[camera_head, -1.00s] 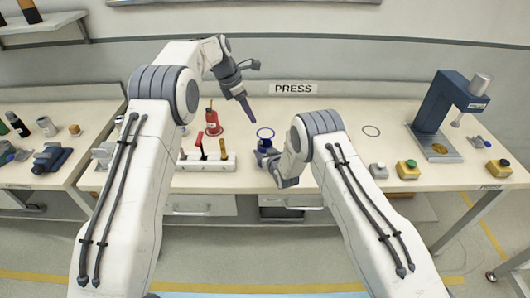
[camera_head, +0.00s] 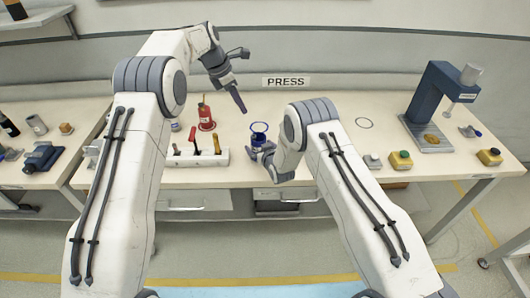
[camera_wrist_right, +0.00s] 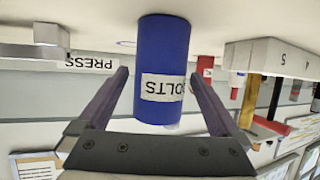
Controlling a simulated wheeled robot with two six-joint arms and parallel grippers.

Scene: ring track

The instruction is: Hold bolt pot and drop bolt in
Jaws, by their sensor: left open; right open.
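The blue bolt pot (camera_head: 259,129) stands upright on the bench near its front middle. In the right wrist view, which is upside down, the pot (camera_wrist_right: 160,60) bears a white "BOLTS" label. My right gripper (camera_wrist_right: 160,76) is open, with one finger on each side of the pot and small gaps between. In the head view my right gripper (camera_head: 262,150) is low at the pot's front. My left gripper (camera_head: 241,105) is open, pointing down above the bench, left of and behind the pot. I cannot make out a bolt, and the pot's inside is unclear.
A white rack (camera_head: 195,158) with upright tools stands left of the pot, a red can (camera_head: 206,119) behind it. A blue press (camera_head: 431,105) and yellow button boxes (camera_head: 400,160) stand at right. The bench between pot and press is largely clear beyond my right arm.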

